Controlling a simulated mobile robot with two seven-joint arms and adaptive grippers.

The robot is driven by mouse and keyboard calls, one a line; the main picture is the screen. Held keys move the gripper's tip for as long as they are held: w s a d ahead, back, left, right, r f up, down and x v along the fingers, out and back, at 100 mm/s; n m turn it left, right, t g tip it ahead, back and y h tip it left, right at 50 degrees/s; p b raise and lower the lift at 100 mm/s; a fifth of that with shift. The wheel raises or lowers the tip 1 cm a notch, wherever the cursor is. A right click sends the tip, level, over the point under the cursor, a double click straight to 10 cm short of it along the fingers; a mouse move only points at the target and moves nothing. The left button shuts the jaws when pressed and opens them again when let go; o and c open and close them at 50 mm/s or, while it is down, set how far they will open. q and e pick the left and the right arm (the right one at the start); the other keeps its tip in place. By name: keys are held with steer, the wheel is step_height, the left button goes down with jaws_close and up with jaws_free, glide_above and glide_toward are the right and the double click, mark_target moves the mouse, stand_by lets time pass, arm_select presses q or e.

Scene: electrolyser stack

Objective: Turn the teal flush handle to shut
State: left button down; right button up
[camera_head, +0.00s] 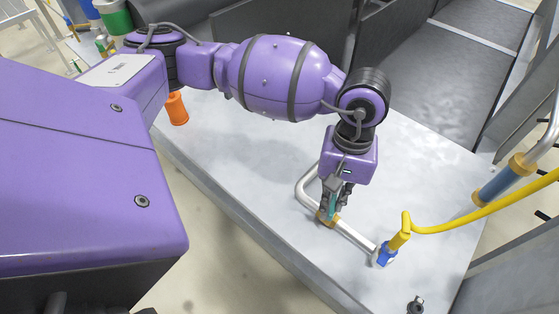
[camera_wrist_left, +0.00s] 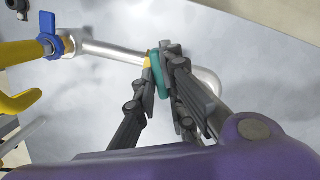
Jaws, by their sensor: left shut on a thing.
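The teal flush handle (camera_head: 332,207) stands on a brass valve body (camera_head: 326,217) in a bent silver pipe (camera_head: 355,236) above the grey worktop. My left gripper (camera_head: 335,203) comes down over the valve from above and is shut on the handle. In the left wrist view the teal handle (camera_wrist_left: 160,76) lies between the two dark fingers (camera_wrist_left: 158,75), and a bit of the yellowish valve body shows beside it. The fingers hide part of the handle, so its exact angle is hard to tell. My right gripper is not in view.
An orange cup-like object (camera_head: 177,108) stands at the worktop's left edge. A small dark fitting (camera_head: 415,305) is at the bottom. The worktop (camera_head: 240,165) left of the pipe is clear.

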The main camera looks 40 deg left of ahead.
arm_select(q)
steer(key=shift+m, duration=0.4)
steer(key=shift+w+d+f+m+b, duration=0.1)
steer(key=shift+m+b, duration=0.5)
steer(key=shift+b, duration=0.15)
steer(key=shift+m+y+b, duration=0.4)
steer(key=shift+m+b, duration=0.85)
steer(key=shift+m, duration=0.35)
steer(key=c, duration=1.7)
jaws_free()
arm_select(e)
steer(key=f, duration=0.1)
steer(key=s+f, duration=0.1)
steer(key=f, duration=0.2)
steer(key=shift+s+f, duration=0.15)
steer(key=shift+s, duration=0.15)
arm_select(q)
steer(key=shift+r, duration=0.2)
steer(key=shift+r+p, duration=1.6)
steer(key=shift+r, duration=1.9)
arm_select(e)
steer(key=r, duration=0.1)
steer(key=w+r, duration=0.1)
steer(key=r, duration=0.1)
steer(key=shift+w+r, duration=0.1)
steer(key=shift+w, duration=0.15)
arm_select(q)
steer(key=shift+f, duration=0.1)
